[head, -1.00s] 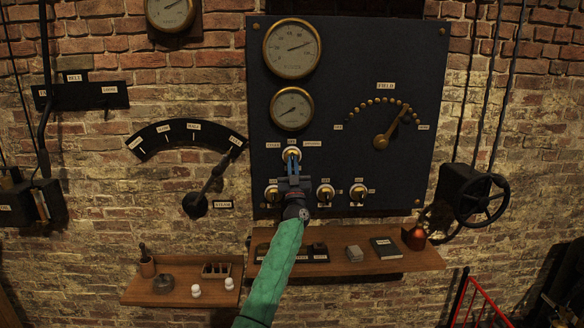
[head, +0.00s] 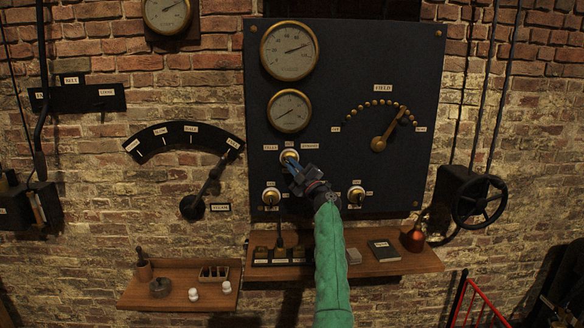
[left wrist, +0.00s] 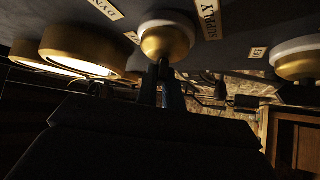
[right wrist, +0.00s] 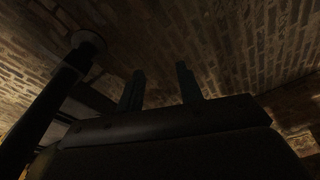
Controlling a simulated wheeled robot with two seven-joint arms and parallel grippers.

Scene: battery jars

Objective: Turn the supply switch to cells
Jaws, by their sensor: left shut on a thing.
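The supply switch (head: 289,156) is a brass dome on a white base with a short lever, low on the dark panel. In the left wrist view the dome (left wrist: 166,40) sits beside a SUPPLY label (left wrist: 208,18); part of a label starting DYN also shows. My left gripper (head: 294,170) is shut on the switch's lever, reaching it from below right, with its fingers tilted up and left. The labels around the switch are too small to read surely in the head view. My right gripper (right wrist: 161,88) shows only in its wrist view, open and empty, facing brick.
Similar switches (head: 271,196) and (head: 356,195) sit lower on the panel (head: 350,60); my gripper and forearm cover the area between. A field dial lever (head: 379,144) is at right. A wooden shelf (head: 420,262) with small items lies below.

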